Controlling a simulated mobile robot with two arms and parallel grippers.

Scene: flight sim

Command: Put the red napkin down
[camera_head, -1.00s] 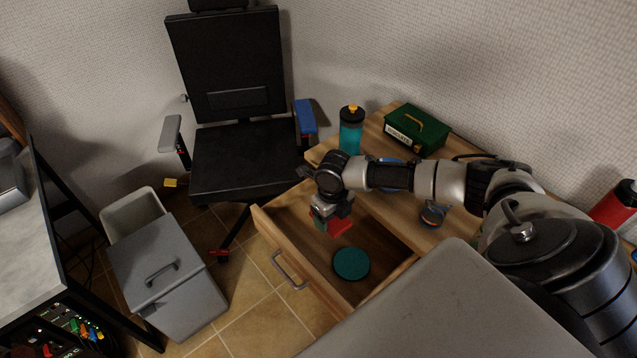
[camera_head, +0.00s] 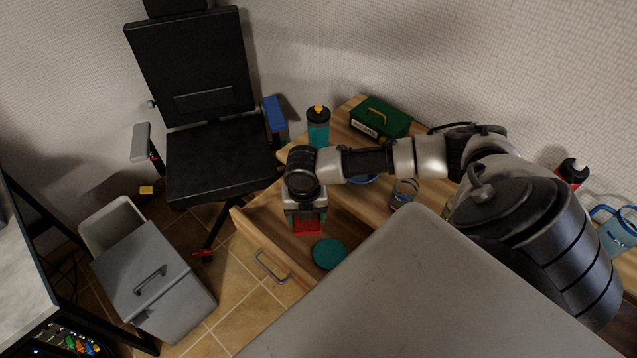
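The red napkin (camera_head: 306,228) is a small red piece at the fingertips of my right gripper (camera_head: 305,218). The gripper points down over the open drawer (camera_head: 285,240) of the wooden desk, with its fingers around the napkin. The napkin is low in the drawer space; I cannot tell whether it touches the drawer floor. A round teal disc (camera_head: 328,254) lies in the drawer just right of and nearer than the napkin. My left gripper is not in view.
On the desk stand a teal bottle (camera_head: 318,128), a green box (camera_head: 380,117) and a glass mug (camera_head: 404,193). A black chair (camera_head: 215,155) is behind left. A grey bin (camera_head: 152,281) stands on the tiled floor. Some drawer floor around the disc is clear.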

